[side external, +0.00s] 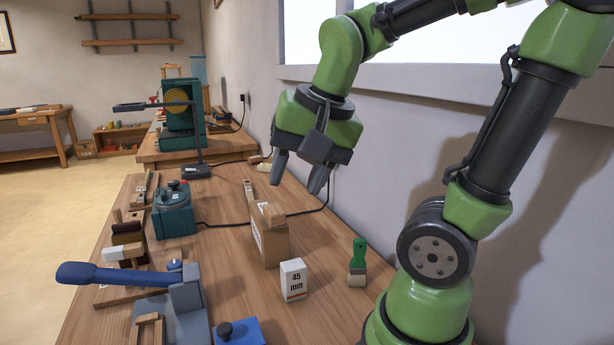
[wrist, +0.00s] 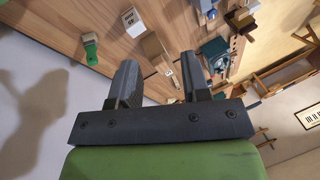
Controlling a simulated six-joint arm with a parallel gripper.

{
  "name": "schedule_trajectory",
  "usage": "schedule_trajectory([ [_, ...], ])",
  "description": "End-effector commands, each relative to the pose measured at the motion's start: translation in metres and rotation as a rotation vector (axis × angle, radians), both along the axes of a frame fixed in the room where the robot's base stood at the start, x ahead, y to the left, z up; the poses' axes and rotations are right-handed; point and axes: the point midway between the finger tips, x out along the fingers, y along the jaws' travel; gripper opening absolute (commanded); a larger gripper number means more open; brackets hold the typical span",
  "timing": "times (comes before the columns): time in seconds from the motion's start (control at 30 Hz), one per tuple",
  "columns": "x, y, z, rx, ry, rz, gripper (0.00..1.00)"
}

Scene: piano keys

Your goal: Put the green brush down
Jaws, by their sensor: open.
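The green brush (side external: 358,262) stands upright on the wooden bench, bristles down and green handle up, near the base of my arm. It also shows in the wrist view (wrist: 90,48), at the upper left. My gripper (side external: 298,185) is open and empty. It is in the air above the bench, up and to the left of the brush in the side view, well apart from it. In the wrist view my two fingers (wrist: 160,80) are spread with nothing held between them.
A white box marked 45 mm (side external: 293,281) stands left of the brush, with a brown box (side external: 270,240) behind it. A blue-handled lever tool (side external: 185,290) and a teal device (side external: 174,210) stand further left. The wall is close on the right.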

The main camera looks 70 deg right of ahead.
Motion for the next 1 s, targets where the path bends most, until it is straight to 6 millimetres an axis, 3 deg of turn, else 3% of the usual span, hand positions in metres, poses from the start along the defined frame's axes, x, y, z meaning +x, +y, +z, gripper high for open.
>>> schedule_trajectory([
  [0.1, -0.017, 0.032, 0.011, -0.062, -0.149, 0.348, 0.43],
  [0.3, -0.032, 0.054, 0.017, -0.138, -0.283, 0.636, 0.43],
  [1.0, -0.033, 0.055, 0.017, -0.15, -0.295, 0.666, 0.43],
])
